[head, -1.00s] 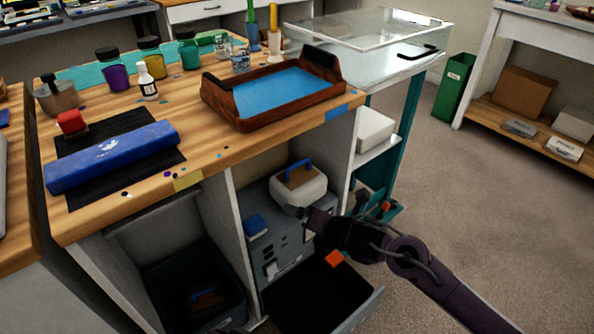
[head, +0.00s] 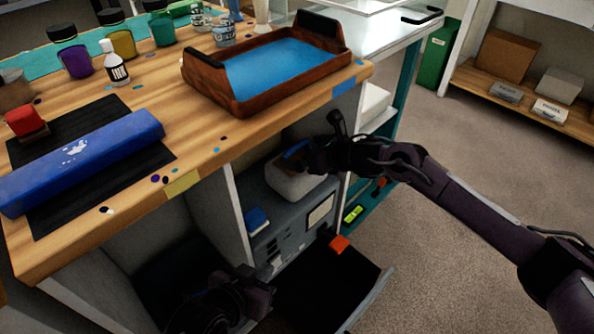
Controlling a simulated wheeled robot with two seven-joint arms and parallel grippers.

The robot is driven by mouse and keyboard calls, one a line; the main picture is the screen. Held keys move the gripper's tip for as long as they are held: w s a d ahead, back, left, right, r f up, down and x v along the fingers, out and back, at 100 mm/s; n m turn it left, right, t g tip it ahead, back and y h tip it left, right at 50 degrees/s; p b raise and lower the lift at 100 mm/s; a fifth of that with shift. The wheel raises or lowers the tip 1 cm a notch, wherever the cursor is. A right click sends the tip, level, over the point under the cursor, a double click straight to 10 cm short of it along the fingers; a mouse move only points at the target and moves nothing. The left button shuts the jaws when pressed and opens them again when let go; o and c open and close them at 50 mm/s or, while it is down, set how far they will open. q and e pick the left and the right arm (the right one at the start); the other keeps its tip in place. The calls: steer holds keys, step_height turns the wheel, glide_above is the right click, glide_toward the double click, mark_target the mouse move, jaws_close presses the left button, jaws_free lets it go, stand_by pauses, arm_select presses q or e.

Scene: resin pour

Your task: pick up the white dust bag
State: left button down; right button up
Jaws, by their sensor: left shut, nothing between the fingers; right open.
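A white rounded block with a blue handle (head: 290,184) sits on a grey cabinet unit (head: 300,222) in the bench's open bay. It looks like the white dust bag, but I cannot be sure. My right gripper (head: 324,143) is open at the upper right of this block, close to the blue handle. It covers the block's right end, and I cannot tell whether it touches. My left gripper (head: 258,288) is shut and empty, low in front of the bay, beside the open dark drawer (head: 372,300).
The wooden bench top (head: 225,140) overhangs the bay. A brown tray with blue filling (head: 275,80) stands near its edge. An orange block (head: 339,244) is at the drawer. The floor at right is clear.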

mark_target(297, 149)
steer(key=x, duration=0.3)
steer(key=shift+w+a+b, duration=0.15)
steer(key=shift+w+b, duration=0.05)
steer(key=shift+b, duration=0.1)
arm_select(q)
steer(key=w+r+t+h, duration=0.1)
steer(key=w+r+t, duration=0.2)
steer(key=r, duration=0.2)
steer(key=shift+w+d+r, duration=0.25)
steer(key=shift+d+r, duration=0.05)
arm_select(e)
steer(key=c, duration=1.1)
steer(key=shift+c, duration=0.2)
arm_select(q)
steer(key=shift+f, duration=0.1)
arm_select(e)
steer(key=shift+r, duration=0.15)
